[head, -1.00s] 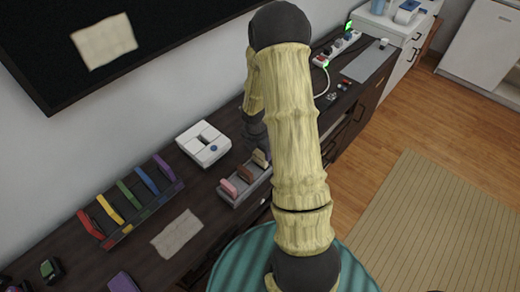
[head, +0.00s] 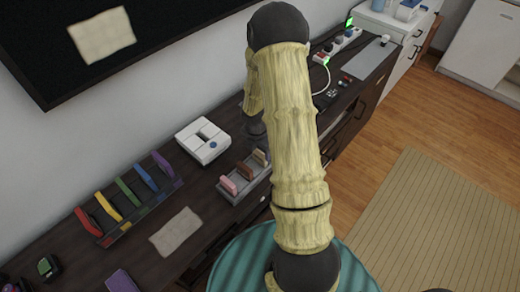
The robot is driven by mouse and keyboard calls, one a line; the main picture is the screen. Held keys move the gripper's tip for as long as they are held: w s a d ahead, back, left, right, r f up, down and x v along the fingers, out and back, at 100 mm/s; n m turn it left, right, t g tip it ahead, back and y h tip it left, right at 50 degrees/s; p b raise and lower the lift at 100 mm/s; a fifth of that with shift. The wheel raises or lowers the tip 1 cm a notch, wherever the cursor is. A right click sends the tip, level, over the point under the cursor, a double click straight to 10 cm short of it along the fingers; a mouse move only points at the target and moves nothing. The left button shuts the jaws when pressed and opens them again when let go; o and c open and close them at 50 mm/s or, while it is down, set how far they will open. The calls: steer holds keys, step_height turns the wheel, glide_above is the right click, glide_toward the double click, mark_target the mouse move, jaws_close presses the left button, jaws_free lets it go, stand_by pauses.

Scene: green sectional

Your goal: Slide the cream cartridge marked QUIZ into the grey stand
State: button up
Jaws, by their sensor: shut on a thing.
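The grey stand (head: 240,193) sits on the dark cabinet top, just left of my upper arm, with its right end partly behind the arm. A pink cartridge (head: 228,185) and a brown cartridge (head: 246,171) stand in it. A tan or cream block (head: 259,157) shows at its far right end, close to my arm. No marking can be read, so I cannot tell whether this block is the QUIZ cartridge. My forearm drops behind my upper arm to a dark wrist near the stand's far end. My gripper's fingers and anything between them are hidden.
A long rack (head: 128,222) of several coloured cartridges stands to the left. A white console (head: 203,141) lies behind the stand, and a beige cloth (head: 176,232) lies in front of the rack. A power strip (head: 336,45) is at the far right end.

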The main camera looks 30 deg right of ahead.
steer(key=shift+f+b, duration=0.6)
steer(key=shift+f, duration=0.4)
steer(key=o, duration=1)
steer(key=shift+r, duration=0.1)
steer(key=shift+o, duration=0.2)
step_height(320, 180, up, 17)
steer(key=a+p, duration=0.2)
steer(key=shift+s+p, duration=0.3)
steer(key=shift+s, duration=0.1)
steer(key=shift+r, duration=0.1)
